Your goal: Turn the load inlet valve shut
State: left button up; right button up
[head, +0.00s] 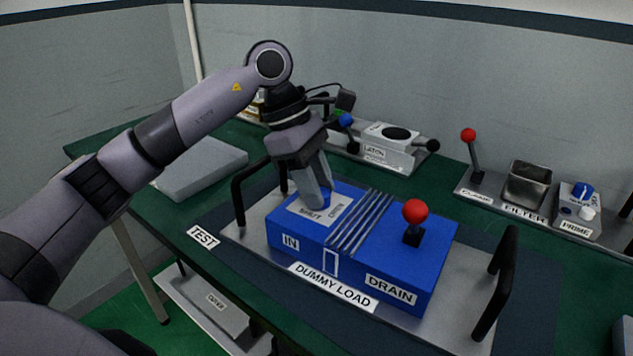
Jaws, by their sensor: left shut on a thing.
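The dummy load (352,262) is a blue box on a metal plate with black handles, at the middle of the table. Its left half is labelled IN, with a plate (332,210) marked SHUT and another word partly covered. My left gripper (318,198) points down over this plate and is shut on the inlet valve's knob, which its fingers mostly hide. The knob's angle cannot be told. A red ball lever (415,212) stands on the right half, labelled DRAIN. My right gripper is not in view.
Behind stand a LATCH unit (390,146) and a blue ball lever (346,120). At the right are a red ball lever (468,136), a FILTER cup (527,184) and a PRIME unit (577,207). A grey slab (200,168) lies at the left. The green table (150,205) is bare near TEST.

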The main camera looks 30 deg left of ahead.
pick_arm(q)
jog(key=shift+r+m+g, duration=0.1)
jog(key=shift+m+g, duration=0.2)
jog(key=shift+m, duration=0.6)
jog(key=o, duration=1)
jog(key=shift+o, duration=0.2)
jog(key=v, duration=0.7)
